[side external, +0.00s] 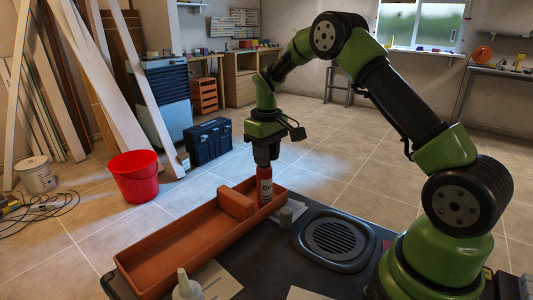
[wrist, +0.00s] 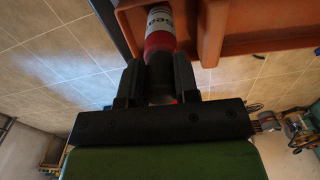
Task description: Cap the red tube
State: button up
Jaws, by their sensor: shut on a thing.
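The red tube (side external: 264,187), with a white label, stands upright at the far right end of the orange tray (side external: 165,262). It also shows in the wrist view (wrist: 159,30), in line between my fingers. My gripper (side external: 265,160) points straight down over the tube's top. In the wrist view my gripper (wrist: 156,85) is shut on a black cap (wrist: 159,68) at the tube's upper end. The fingers hide the join, so I cannot tell whether the cap is fully seated.
A round black grille (side external: 335,238) lies to the right. A white bottle (side external: 186,287) stands in front.

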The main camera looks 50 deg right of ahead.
jog(key=o, duration=1.4)
jog(key=shift+o, duration=0.2)
jog(key=shift+r, duration=3.5)
grip_shut()
